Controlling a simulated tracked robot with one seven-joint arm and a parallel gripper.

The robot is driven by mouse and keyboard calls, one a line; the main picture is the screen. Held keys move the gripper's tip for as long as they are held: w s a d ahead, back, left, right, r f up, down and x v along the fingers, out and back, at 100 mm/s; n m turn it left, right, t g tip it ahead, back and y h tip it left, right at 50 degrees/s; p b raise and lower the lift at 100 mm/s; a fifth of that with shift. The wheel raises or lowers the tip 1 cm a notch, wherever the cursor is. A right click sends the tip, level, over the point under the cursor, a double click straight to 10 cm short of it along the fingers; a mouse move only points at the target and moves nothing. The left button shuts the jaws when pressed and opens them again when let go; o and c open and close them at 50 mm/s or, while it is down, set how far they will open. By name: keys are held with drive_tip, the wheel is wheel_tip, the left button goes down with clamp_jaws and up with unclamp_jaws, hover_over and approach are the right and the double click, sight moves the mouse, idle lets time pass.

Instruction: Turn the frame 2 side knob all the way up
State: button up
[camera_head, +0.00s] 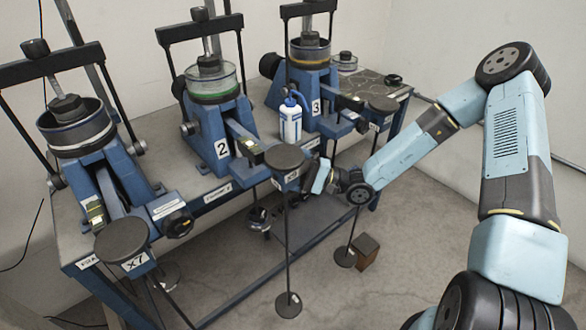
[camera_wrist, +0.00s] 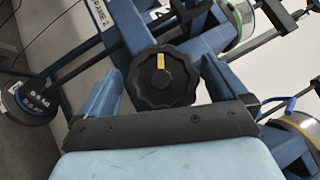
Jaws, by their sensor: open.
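Frame 2 (camera_head: 213,128) is a blue lever stand marked 2, in the middle of the bench. Its side knob (camera_wrist: 178,82) is black and scalloped, with a yellow mark pointing towards the top of the wrist view. In the head view I cannot make out this knob; the hanging weight and my gripper are in front of that area. My gripper (camera_head: 312,174) is by the bench's front edge, just right of the weight marked X9. In the wrist view my gripper (camera_wrist: 160,72) is open, one blue finger on each side of the knob. I cannot tell whether they touch it.
The black weight holder X9 (camera_head: 285,157) hangs close to my gripper's left. Frame 1 (camera_head: 84,135) stands left with weight X7 (camera_head: 121,240); frame 3 (camera_head: 308,88) stands behind right. A white-blue bottle (camera_head: 290,118) stands between frames 2 and 3. A brown block (camera_head: 367,251) lies on the floor.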

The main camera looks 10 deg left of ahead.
drive_tip(key=v, duration=1.3)
drive_tip(key=shift+d+f, duration=0.2)
drive_tip(key=shift+d, duration=0.1)
